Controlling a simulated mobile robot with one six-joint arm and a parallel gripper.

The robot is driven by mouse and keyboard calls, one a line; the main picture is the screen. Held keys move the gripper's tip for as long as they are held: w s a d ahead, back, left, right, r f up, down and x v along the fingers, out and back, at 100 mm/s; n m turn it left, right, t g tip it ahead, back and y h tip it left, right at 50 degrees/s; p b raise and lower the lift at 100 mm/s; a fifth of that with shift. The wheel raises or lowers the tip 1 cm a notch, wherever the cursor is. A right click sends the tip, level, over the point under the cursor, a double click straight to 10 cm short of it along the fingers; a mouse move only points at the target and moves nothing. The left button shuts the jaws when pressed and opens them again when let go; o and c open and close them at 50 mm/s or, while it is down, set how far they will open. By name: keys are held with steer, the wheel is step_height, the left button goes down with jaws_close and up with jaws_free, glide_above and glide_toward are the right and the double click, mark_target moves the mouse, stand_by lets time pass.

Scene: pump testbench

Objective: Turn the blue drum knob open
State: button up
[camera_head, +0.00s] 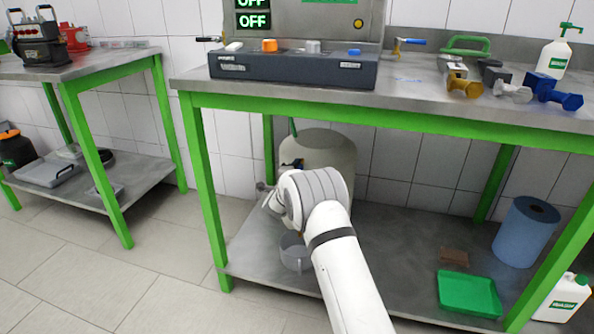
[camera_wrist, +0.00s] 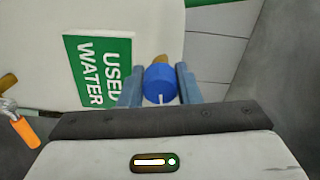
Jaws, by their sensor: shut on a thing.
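The blue drum knob (camera_wrist: 161,84) is a round blue cap with a white line, on a brass stem at the drum's wall. The drum (camera_head: 318,150) is pale, stands on the lower shelf and bears a green "USED WATER" label (camera_wrist: 98,70) in the wrist view. My gripper (camera_wrist: 160,88) is shut on the knob, with one blue-grey finger on each side of it. In the head view my white arm reaches under the bench to the drum and hides the knob and the gripper.
A grey pot (camera_head: 295,254) stands on the lower shelf (camera_head: 390,235) below my wrist. A green tray (camera_head: 469,293) and a blue roll (camera_head: 526,232) are at the right. An orange-handled part (camera_wrist: 24,130) shows at the wrist view's left. Green bench legs (camera_head: 207,200) bound the space.

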steer(key=m, duration=0.4)
steer(key=shift+m, duration=1.9)
steer(key=o, duration=1)
steer(key=shift+s, duration=0.1)
steer(key=shift+s+a+r, duration=0.1)
steer(key=shift+s+a, duration=0.05)
steer(key=shift+s, duration=0.15)
steer(key=p+v, duration=0.2)
steer(key=v, duration=0.5)
steer(key=shift+p, duration=0.35)
